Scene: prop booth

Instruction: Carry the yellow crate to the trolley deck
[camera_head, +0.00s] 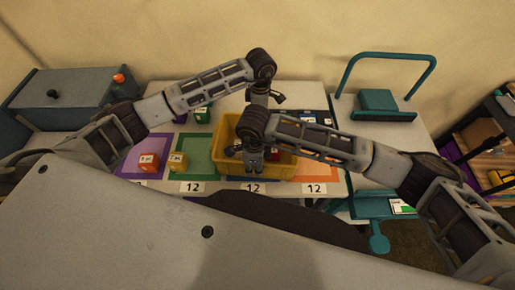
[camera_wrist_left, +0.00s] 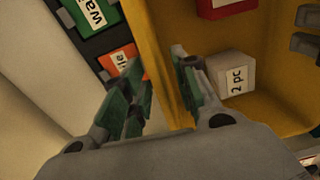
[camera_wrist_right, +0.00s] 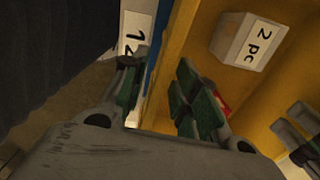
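The yellow crate (camera_head: 225,138) stands on the table among coloured squares. My left gripper (camera_head: 264,97) is at its far wall and my right gripper (camera_head: 252,168) at its near wall. In the left wrist view, the open fingers (camera_wrist_left: 160,85) straddle the crate wall (camera_wrist_left: 160,40). In the right wrist view, the fingers (camera_wrist_right: 158,85) are also apart, either side of the crate wall (camera_wrist_right: 190,40). A pale block marked "2 pc" (camera_wrist_left: 236,74) and a red item (camera_wrist_left: 222,8) lie inside the crate. The grey trolley deck (camera_head: 408,132) is right of the table.
A red block (camera_head: 148,162) and a yellow block (camera_head: 177,161) stand left of the crate. A grey machine (camera_head: 75,95) is at the left, and a shelf (camera_head: 490,135) at the far right.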

